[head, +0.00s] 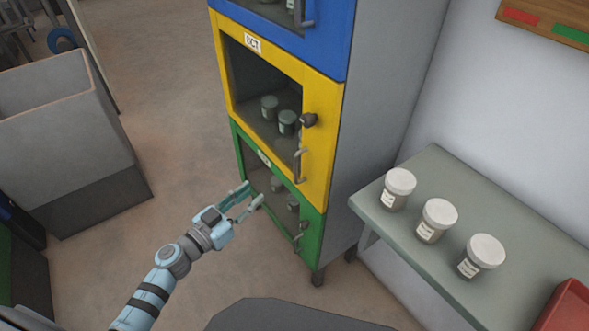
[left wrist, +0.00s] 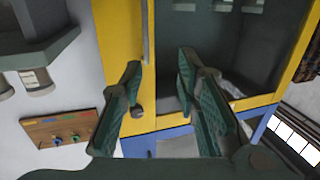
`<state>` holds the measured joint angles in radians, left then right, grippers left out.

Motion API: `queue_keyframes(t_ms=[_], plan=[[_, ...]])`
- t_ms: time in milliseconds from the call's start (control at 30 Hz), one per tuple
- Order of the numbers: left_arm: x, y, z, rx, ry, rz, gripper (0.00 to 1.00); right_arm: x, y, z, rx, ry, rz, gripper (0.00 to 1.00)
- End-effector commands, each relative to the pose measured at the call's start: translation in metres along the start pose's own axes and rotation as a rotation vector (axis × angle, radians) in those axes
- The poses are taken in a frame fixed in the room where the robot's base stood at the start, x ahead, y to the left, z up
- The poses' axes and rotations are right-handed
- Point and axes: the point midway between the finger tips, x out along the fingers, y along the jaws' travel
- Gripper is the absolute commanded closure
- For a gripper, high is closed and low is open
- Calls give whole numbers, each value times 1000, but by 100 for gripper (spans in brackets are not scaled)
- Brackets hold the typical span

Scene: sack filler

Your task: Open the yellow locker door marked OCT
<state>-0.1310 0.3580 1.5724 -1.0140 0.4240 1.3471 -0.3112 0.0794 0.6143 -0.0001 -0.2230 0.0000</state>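The yellow locker door (head: 322,130) with the OCT label (head: 253,43) appears shut in the head view. It has a dark window with jars behind it, a vertical bar handle (head: 298,166) and a dark round knob (head: 308,120) on its right side. My left gripper (head: 255,191) is open and empty, in front of the lockers and apart from the handle. In the upside-down left wrist view, the open fingers (left wrist: 158,58) point toward the yellow door (left wrist: 120,35); the handle (left wrist: 148,30) lies between the fingertips' lines, and the knob (left wrist: 137,110) is beside one finger. My right gripper is not in view.
A blue locker (head: 335,30) is above and a green one (head: 313,225) below. A shelf (head: 440,170) with three white-lidded jars stands at the right, with a red tray (head: 570,305). A grey bin (head: 50,125) stands left. Floor between is clear.

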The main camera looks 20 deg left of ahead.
Motion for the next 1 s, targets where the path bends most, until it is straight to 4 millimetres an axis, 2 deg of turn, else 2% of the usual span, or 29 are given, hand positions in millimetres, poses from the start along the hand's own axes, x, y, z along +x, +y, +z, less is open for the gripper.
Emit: queue_keyframes(t_ms=[67, 133, 300, 500, 600, 800, 1000], plan=[[9, 13, -21, 16, 36, 69, 71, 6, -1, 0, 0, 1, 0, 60], [17, 17, -27, 17, 42, 86, 71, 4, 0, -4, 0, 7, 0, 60], [58, 20, -29, 11, 43, 83, 71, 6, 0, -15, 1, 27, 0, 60], [116, 25, -28, 11, 41, 83, 71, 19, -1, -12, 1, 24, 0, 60], [134, 27, -28, 11, 38, 83, 71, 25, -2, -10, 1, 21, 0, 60], [150, 28, -30, 12, 37, 83, 71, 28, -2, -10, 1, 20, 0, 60], [150, 28, -31, 12, 36, 82, 71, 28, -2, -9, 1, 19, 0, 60]])
